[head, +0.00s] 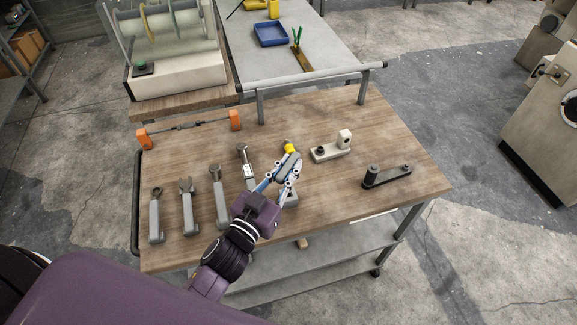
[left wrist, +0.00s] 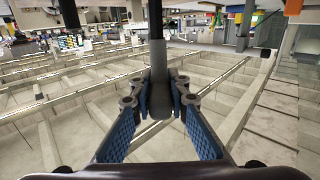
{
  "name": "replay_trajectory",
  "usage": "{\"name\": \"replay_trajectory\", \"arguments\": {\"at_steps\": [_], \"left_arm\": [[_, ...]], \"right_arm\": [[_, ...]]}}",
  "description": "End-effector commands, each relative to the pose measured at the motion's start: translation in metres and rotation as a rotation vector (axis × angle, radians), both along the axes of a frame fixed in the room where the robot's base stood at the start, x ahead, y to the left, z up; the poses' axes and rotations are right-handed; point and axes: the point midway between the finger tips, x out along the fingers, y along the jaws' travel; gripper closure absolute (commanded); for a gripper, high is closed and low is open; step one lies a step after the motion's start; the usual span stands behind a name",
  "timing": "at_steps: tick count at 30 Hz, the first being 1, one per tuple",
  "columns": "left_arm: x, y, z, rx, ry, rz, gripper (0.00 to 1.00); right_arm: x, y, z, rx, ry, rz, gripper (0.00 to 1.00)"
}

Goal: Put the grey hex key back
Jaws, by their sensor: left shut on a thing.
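My left gripper (head: 288,168) reaches over the wooden workbench (head: 340,205) from the left and front. In the left wrist view, its two blue-lined fingers are shut on a slim grey piece with a rounded lower end (left wrist: 159,103), which fits the grey hex key; a grey shaft runs up from it. In the head view the gripper largely hides this piece. A yellow part (head: 290,148) shows just beyond the fingertips; I cannot tell whether it belongs to the held thing. A grey holder (head: 292,200) shows partly behind the gripper.
Several grey tools, including a ring-ended one (head: 155,216) and an open-jawed one (head: 187,207), line the bench's left. An orange-ended bar (head: 190,126) lies behind them. A pale fixture (head: 328,151) and a dark one (head: 386,177) stand right. The front right is clear.

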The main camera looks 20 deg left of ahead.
Motion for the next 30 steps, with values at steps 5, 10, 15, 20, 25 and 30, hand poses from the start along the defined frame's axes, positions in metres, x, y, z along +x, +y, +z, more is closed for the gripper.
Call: {"name": "replay_trajectory", "arguments": {"at_steps": [5, 10, 15, 20, 25, 30], "left_arm": [[0.0, 0.0, -0.01, -0.001, -0.001, 0.0, 1.0], [0.0, 0.0, -0.018, -0.001, -0.001, 0.0, 1.0], [0.0, 0.0, -0.027, 0.0, -0.001, 0.0, 1.0], [0.0, 0.0, -0.035, -0.001, 0.0, 0.0, 1.0], [0.0, 0.0, -0.044, -0.001, 0.0, 0.001, 1.0], [0.0, 0.0, -0.044, 0.0, -0.001, 0.0, 0.78]], "right_arm": [[0.001, 0.0, -0.008, 0.0, -0.001, 0.0, 0.44], [0.001, 0.0, -0.015, 0.0, -0.001, 0.0, 0.44], [0.001, 0.0, -0.021, 0.0, -0.001, -0.001, 0.44], [0.001, 0.0, -0.027, 0.0, -0.001, -0.001, 0.44], [0.001, 0.001, -0.034, 0.001, -0.001, -0.002, 0.44], [0.001, 0.002, -0.034, 0.002, -0.001, -0.003, 0.44]]}}
